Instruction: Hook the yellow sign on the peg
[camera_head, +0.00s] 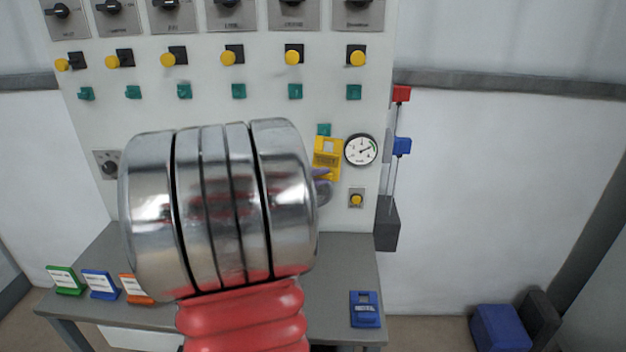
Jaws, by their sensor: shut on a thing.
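The yellow sign (327,158) is upright in front of the panel, just left of the round gauge, with a cutout near its top. A small green piece (323,130) on the panel shows just above the sign. I cannot tell whether it is the peg or whether the sign touches it.
The white panel (225,75) carries yellow knobs, a row of green pieces and a gauge (361,150). On the grey table (335,275) stand green (65,281), blue (99,285) and orange (136,288) signs at left and a blue item (365,309) at right. Levers (400,146) stick out at right.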

